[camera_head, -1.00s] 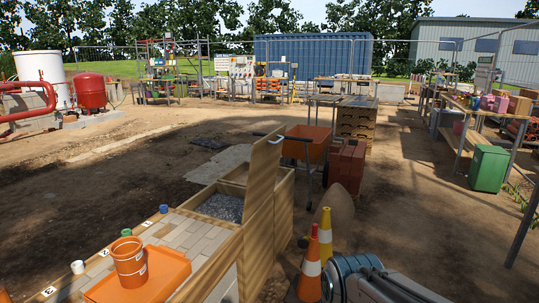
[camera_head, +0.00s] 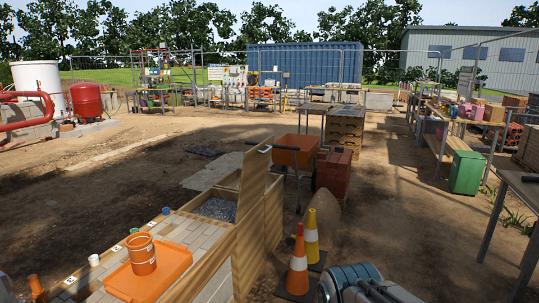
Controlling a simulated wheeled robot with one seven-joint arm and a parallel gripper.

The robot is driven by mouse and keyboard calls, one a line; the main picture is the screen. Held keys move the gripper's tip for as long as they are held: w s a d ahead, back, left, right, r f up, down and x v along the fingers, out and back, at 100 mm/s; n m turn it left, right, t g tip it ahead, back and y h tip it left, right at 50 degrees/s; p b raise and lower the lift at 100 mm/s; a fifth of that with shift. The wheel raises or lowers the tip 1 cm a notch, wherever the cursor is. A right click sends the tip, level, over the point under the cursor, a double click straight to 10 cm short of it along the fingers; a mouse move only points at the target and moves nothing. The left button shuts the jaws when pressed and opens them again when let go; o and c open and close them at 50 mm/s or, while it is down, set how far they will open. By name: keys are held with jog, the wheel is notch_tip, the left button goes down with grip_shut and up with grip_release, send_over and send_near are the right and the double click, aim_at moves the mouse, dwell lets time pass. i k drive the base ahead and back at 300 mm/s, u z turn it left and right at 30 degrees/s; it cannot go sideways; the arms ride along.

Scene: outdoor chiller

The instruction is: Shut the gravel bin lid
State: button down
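The gravel bin (camera_head: 273,222) is a wooden box at the end of a paved wooden bench, left of centre. Grey gravel (camera_head: 217,209) shows inside it. Its wooden lid (camera_head: 252,183) stands open, raised steeply, with a small pale handle (camera_head: 264,149) near its top edge. My gripper is not in view. Only a grey part of my arm shows at the bottom right, apart from the bin and the lid.
An orange bucket (camera_head: 141,254) stands on an orange tray (camera_head: 172,277) on the bench. Two traffic cones (camera_head: 298,262) (camera_head: 311,238) stand right of the bin. Red-brown blocks (camera_head: 334,173) and an orange barrow (camera_head: 297,150) are behind. Open dirt lies to the right.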

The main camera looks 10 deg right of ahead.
aim_at(256, 161)
jog(key=z, duration=0.55)
jog(key=i, duration=1)
jog(key=z, duration=0.55)
jog(key=i, duration=1.55)
jog(key=u, duration=0.75)
jog(key=i, duration=0.85)
jog(key=u, duration=0.35)
